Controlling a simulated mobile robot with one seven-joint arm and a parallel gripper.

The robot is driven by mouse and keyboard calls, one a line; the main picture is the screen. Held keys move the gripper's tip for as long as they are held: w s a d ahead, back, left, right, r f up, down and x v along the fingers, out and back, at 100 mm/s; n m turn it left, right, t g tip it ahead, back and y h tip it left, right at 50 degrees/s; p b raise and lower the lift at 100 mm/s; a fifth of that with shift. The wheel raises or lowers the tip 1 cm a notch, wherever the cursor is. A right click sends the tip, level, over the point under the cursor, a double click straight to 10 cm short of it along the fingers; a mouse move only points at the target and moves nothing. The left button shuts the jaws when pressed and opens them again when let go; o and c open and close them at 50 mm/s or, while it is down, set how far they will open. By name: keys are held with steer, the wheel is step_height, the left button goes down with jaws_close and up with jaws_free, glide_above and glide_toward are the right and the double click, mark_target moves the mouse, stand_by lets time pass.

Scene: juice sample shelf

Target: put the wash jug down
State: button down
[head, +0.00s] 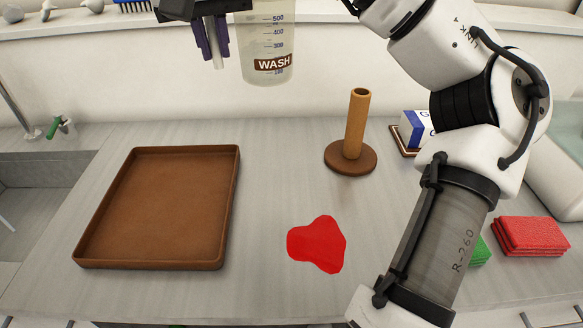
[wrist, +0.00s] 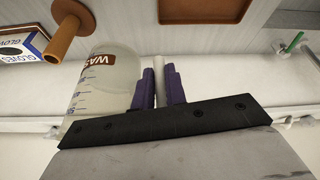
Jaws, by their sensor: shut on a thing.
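The wash jug (head: 267,45) is a translucent beaker with blue volume marks and a brown WASH label. It hangs upright in the air at the top of the head view, above the back of the counter. My gripper (head: 213,48) is shut on its pale handle, to the left of the jug's body. In the wrist view the jug (wrist: 112,75) is left of the purple fingers (wrist: 160,82), with the handle between them. The jug's top is cut off in the head view.
An empty brown tray (head: 222,263) lies on the left of the grey counter (head: 268,190). A red spill (head: 318,244) is in the middle. A wooden post (head: 355,125) on a round base stands behind it. A glove box (head: 416,128) and red cloths (head: 530,236) are at right.

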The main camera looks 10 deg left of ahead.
step_height(320, 180, down, 20)
steer(key=shift+r, duration=0.1)
stand_by(0.4)
steer(key=shift+f, duration=0.2)
steer(key=c, duration=1.4)
jaws_free()
steer(key=shift+r, duration=0.1)
steer(key=shift+c, duration=0.2)
steer(key=shift+r, duration=0.1)
steer(key=v, duration=1.2)
steer(key=shift+w, duration=0.1)
steer(key=shift+c, duration=0.2)
